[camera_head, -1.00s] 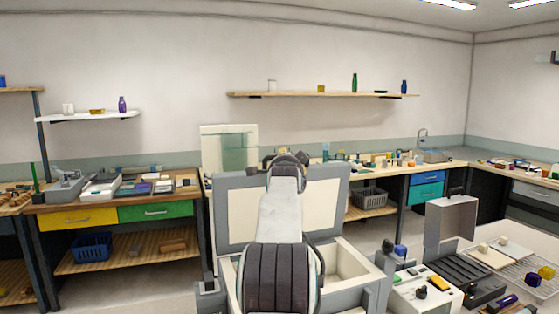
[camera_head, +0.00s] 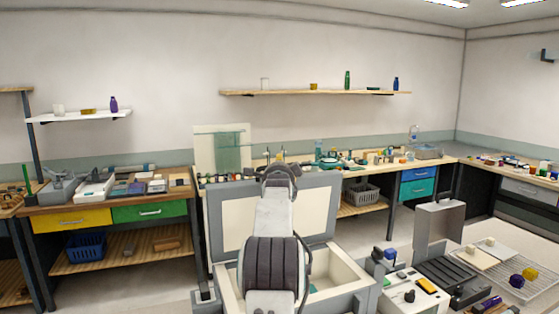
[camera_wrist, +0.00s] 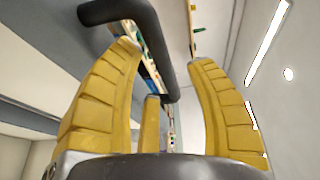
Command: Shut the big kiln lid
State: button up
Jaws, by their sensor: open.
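The big kiln (camera_head: 368,302) is a grey box with a cream inside, low in the middle of the head view. Its lid (camera_head: 318,208) stands raised at the back, cream inner face towards me. My arm covers the middle of lid and kiln in the head view, and my fingers are hidden there. In the wrist view my gripper (camera_wrist: 168,55) is open, with yellow fingers spread. A thick black bar handle (camera_wrist: 152,30) passes just beyond and partly between the fingertips, beside a grey panel (camera_wrist: 45,45). I cannot tell whether the fingers touch the handle.
Right of the kiln are a control box (camera_head: 412,292), a small grey case with its lid up (camera_head: 437,222) and a wire rack (camera_head: 520,262). Workbenches with yellow (camera_head: 72,221) and green drawers (camera_head: 150,211) line the back wall. Some floor shows left of the kiln.

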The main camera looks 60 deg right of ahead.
jog(key=shift+p+x, duration=0.95)
jog(key=shift+p, duration=0.25)
grip_shut()
